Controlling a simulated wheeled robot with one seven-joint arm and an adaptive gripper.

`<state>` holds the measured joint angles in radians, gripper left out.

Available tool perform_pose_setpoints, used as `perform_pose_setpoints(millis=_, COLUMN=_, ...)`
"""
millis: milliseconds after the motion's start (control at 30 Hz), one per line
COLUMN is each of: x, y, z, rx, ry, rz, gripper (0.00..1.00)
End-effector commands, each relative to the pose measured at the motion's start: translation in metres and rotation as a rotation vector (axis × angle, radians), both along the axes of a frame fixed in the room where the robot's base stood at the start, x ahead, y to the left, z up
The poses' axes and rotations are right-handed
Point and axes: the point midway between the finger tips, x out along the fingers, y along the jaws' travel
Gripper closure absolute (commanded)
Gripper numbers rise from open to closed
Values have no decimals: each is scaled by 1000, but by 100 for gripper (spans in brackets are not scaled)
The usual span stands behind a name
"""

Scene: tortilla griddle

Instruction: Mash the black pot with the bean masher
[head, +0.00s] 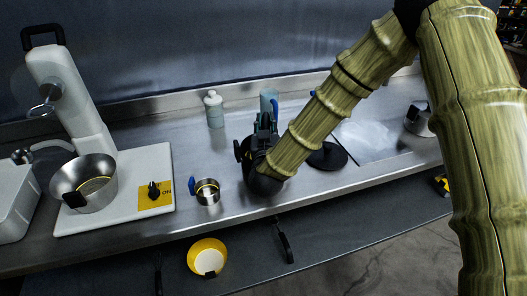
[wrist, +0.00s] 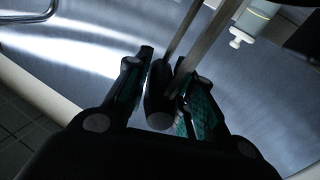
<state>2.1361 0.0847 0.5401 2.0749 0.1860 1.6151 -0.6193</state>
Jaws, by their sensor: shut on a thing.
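My gripper (head: 264,126) is over the steel counter, left of the black round piece (head: 328,156). In the wrist view my gripper (wrist: 162,92) is shut on the black handle of the bean masher (wrist: 160,108). Two metal rods run from the handle toward the top of that view; the masher's head is out of sight. In the head view I cannot make out the masher behind my gripper and arm. I cannot tell whether the black round piece is the black pot; my arm partly covers it.
A small steel pot (head: 207,194) with a blue handle stands left of my gripper. A white mixer (head: 75,95) with a steel bowl (head: 85,190) is farther left. A white bottle (head: 214,110) stands at the back. A yellow bowl (head: 207,252) is below the counter edge.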

Motion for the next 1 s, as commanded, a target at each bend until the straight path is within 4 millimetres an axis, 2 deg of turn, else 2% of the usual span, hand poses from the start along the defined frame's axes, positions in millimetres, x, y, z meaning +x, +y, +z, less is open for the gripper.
perform_pose_setpoints(millis=467, x=-5, y=0, z=-1, rx=0, ry=0, rz=0, gripper=100)
perform_pose_setpoints(millis=1000, x=-5, y=0, z=-16, rx=0, ry=0, rz=0, gripper=100)
